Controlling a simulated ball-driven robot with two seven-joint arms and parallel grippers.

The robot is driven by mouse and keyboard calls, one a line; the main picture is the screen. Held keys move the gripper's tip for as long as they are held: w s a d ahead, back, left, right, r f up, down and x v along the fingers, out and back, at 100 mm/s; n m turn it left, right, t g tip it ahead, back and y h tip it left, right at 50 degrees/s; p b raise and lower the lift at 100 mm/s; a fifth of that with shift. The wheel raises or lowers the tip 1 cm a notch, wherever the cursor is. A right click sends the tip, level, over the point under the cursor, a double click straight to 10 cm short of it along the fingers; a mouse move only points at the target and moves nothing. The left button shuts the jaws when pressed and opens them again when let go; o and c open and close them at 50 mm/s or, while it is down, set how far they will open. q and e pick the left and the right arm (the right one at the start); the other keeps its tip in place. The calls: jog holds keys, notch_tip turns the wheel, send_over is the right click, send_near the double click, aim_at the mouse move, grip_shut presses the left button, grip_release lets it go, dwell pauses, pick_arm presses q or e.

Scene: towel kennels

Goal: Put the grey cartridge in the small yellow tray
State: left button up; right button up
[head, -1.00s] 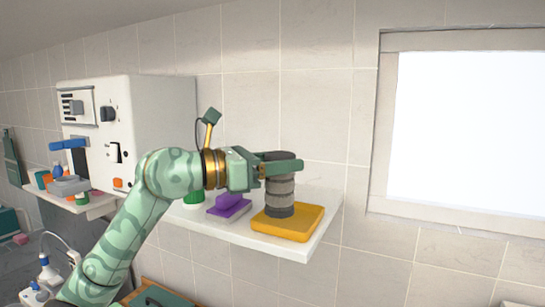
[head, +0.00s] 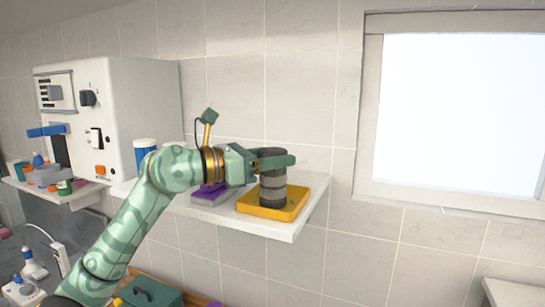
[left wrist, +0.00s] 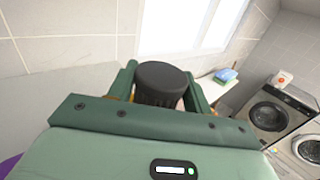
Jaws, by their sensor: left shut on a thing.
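The grey cartridge (head: 272,180) is a ribbed cylinder with a dark cap, standing upright over the small yellow tray (head: 292,208) on the white shelf. Its lower end appears within the tray's outline; I cannot tell whether it touches the tray floor. My left gripper (head: 272,163) is shut on the cartridge near its top. In the left wrist view the dark cap of the cartridge (left wrist: 160,84) sits between both fingers. The tray is mostly hidden there. My right gripper is not in view.
A purple brush-like object (head: 211,193) lies on the shelf (head: 275,235) left of the tray. A white wall machine (head: 120,110) is at the left. A window (head: 462,110) is at the right.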

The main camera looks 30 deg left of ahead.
pick_arm(q)
jog(key=o, duration=1.1)
jog(key=b+v, duration=0.9)
jog(key=v, duration=0.7)
jog(key=shift+s+a, duration=0.15)
